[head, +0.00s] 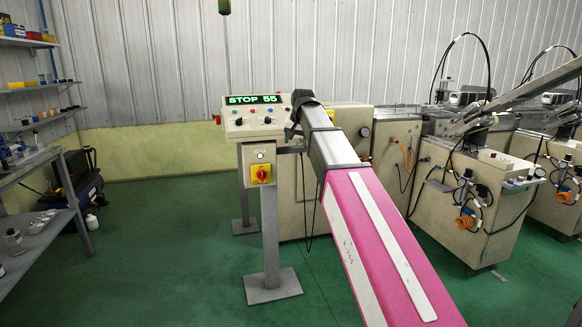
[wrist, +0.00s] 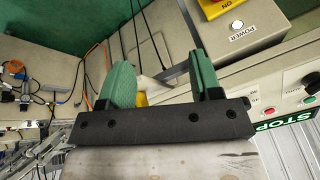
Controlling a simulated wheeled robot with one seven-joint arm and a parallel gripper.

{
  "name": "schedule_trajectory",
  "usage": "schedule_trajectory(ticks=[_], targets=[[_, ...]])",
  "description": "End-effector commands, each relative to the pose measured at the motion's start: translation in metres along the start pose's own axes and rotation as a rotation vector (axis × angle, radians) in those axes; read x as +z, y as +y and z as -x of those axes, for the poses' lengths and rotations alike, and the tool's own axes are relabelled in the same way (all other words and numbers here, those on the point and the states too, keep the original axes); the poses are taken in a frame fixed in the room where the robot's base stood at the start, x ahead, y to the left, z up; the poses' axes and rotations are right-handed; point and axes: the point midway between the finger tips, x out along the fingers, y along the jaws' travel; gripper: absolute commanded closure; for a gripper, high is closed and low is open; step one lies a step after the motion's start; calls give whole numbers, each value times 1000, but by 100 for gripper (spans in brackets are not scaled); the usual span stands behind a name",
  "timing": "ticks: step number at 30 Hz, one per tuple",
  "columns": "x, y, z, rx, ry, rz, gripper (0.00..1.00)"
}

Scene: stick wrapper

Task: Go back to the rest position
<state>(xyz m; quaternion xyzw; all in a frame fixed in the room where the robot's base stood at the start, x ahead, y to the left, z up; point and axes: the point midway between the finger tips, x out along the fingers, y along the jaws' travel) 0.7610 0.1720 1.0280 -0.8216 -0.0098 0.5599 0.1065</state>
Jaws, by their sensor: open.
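My gripper (wrist: 162,74) has two green fingers on a dark bar. They stand apart, and I see nothing held between them. In the head view my pink and grey arm reaches forward to the control panel (head: 254,124), and its far end hides the fingers. The panel carries a lit display (head: 254,99) reading "STOP 55", and the display shows partly in the wrist view (wrist: 285,122). A red knob on a yellow plate (head: 261,174) sits on a box below the panel. In the wrist view the box labelled POWER (wrist: 243,38) lies beyond the right finger.
Cream machines (head: 465,195) with cables and hoses stand to the right. The panel's grey post (head: 270,225) stands left of my arm. Metal shelves (head: 38,215) line the left edge. Green floor (head: 165,260) between shelves and post is clear.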

Motion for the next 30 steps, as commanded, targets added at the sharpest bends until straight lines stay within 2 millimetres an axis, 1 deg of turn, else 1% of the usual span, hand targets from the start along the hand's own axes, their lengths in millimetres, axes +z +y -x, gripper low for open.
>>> schedule_trajectory(ticks=[1, 6, 11, 12, 15, 17, 21, 26, 30], targets=[[15, 15, -20, 11, -15, 3, 42], [55, 55, -78, 42, -58, 19, 42], [96, 93, -127, 68, -98, 35, 42], [107, 102, -138, 75, -110, 40, 42], [135, 126, -164, 90, -136, 50, 42], [152, 139, -179, 99, -152, 56, 42], [195, 170, -209, 117, -191, 70, 42], [247, 203, -238, 134, -237, 88, 42], [293, 230, -258, 146, -278, 103, 42]])
